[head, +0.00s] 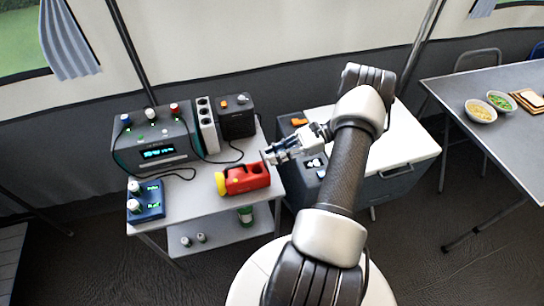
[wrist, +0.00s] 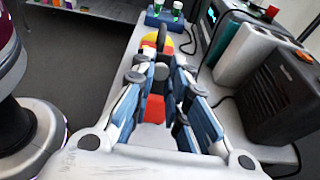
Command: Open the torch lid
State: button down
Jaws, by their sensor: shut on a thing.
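The red torch (head: 247,179) with a yellow front end (head: 221,184) lies on the small grey cart's top, near its right edge. In the wrist view its yellow end (wrist: 150,42) and a red part (wrist: 154,108) show beyond and between my fingers. My gripper (head: 269,158) is at the torch's right, rear end, reaching in from the right. In the wrist view my gripper (wrist: 163,66) has its fingers close around a small grey round part, seemingly the torch lid (wrist: 162,72). The fingers hide much of the torch, and I cannot tell how far the lid is opened.
Behind the torch stand a dark console (head: 155,142), a white power strip (head: 206,124) and a black box (head: 236,117). A white-topped cabinet (head: 398,150) stands right; a table (head: 500,85) with bowls is farther right.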

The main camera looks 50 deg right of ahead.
jog(key=shift+s+d+f+t+y+b, duration=0.2)
jog(key=shift+d+f+t+y+b, duration=0.1)
jog(key=shift+y, duration=0.5)
jog(key=c, duration=1.5)
grip_release()
jog(key=shift+c, duration=0.2)
jog(key=v, duration=0.7)
jog(key=shift+s+d, duration=0.15)
jog(key=shift+r, duration=0.1)
